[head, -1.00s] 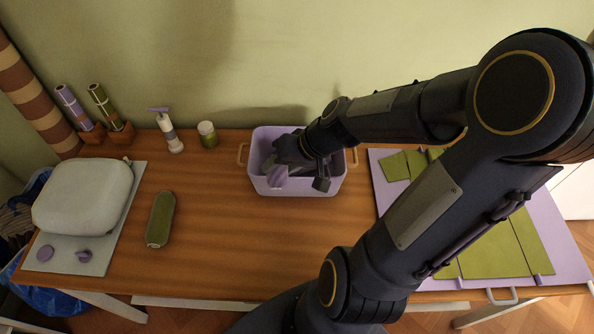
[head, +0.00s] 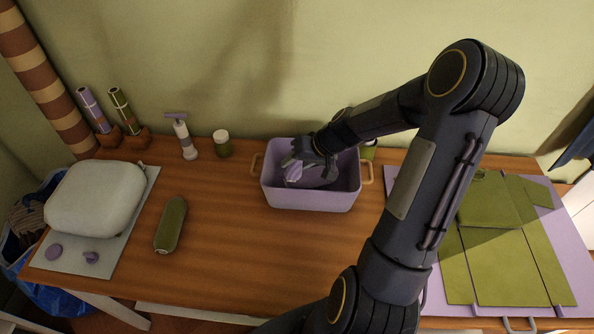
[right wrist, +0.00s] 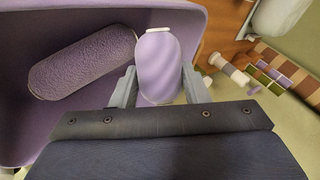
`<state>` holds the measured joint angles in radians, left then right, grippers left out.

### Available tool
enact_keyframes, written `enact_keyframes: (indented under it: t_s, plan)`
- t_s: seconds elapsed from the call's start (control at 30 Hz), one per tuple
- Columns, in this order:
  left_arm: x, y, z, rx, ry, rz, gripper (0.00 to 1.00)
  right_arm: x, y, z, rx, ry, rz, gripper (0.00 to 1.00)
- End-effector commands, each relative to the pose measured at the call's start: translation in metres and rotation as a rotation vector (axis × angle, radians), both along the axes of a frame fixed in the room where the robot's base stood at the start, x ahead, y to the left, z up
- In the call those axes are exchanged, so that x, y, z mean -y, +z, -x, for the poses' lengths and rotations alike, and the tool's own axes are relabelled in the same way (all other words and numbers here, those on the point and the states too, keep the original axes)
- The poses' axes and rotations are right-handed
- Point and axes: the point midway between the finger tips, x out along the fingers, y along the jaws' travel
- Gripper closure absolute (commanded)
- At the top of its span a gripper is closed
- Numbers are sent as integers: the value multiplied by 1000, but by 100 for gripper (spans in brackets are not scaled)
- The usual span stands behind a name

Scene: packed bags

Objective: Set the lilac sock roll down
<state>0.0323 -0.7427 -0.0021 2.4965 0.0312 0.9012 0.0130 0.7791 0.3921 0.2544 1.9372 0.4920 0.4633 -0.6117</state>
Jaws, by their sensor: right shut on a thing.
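The lilac sock roll (head: 292,172) is a smooth pale-purple roll. My right gripper (head: 303,168) is shut on it and holds it at the left part of the lilac tub (head: 310,198), inside the rim. In the right wrist view the sock roll (right wrist: 158,65) sits between both fingers of the right gripper (right wrist: 160,88). A fuzzy purple roll (right wrist: 82,62) lies beside it in the tub. I cannot tell whether the held roll touches the tub's floor. My left gripper is not in view.
A white rounded case (head: 93,198) lies on a grey mat at the left. A green folder-like piece (head: 500,255) lies on the lilac mat at right. The table's middle is clear.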

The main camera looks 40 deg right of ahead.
Motion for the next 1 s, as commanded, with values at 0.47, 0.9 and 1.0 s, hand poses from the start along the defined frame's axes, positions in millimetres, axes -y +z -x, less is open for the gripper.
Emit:
enact_keyframes:
  t_s: [0.47,0.9,1.0]
  plan:
    - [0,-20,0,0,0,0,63,3,-35,-3,0,0,0,85]
    - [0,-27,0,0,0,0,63,3,-40,-3,0,0,0,40]
    - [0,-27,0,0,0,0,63,3,-40,-3,0,0,0,37]
